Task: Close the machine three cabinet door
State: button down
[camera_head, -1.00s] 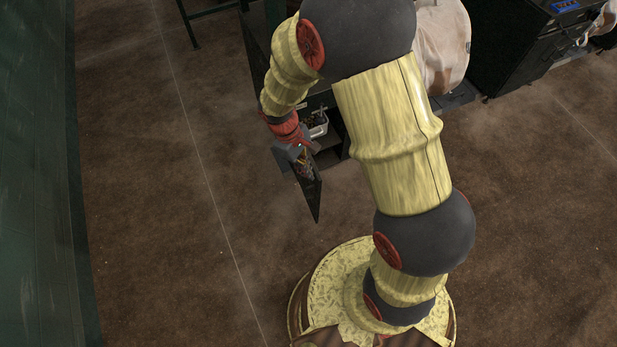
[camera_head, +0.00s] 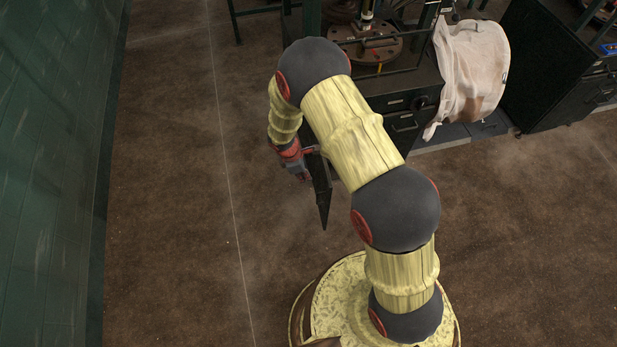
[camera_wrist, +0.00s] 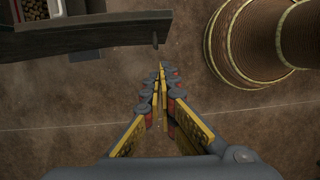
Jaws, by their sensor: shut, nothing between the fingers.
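The cabinet door (camera_head: 320,190) is a dark, narrow panel standing open from the machine cabinet (camera_head: 405,120), its free corner pointing toward my base. In the wrist view a dark board (camera_wrist: 85,36), apparently the door seen from above, crosses the upper left and ends near the middle with a small knob. My gripper (camera_wrist: 160,80) is shut and empty, its fingertips just below the board's end in that picture. In the head view my gripper (camera_head: 304,174) is beside the door's left face, partly hidden by my arm. I cannot tell whether they touch. My arm hides the door's hinge side.
A drill-press-like machine (camera_head: 372,42) stands on the cabinet. A stained pale cloth (camera_head: 470,75) hangs to its right, with another dark cabinet (camera_head: 565,75) beyond. A green wall (camera_head: 50,170) runs along the left. The brown floor (camera_head: 170,200) between wall and door is clear.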

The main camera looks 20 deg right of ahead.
jog(key=d+f+b, duration=0.2)
jog(key=d+f, duration=0.4)
jog(key=f, duration=0.1)
jog(key=shift+s+f+b, duration=0.2)
jog(key=shift+f+b, duration=0.1)
jog(key=shift+b, duration=0.05)
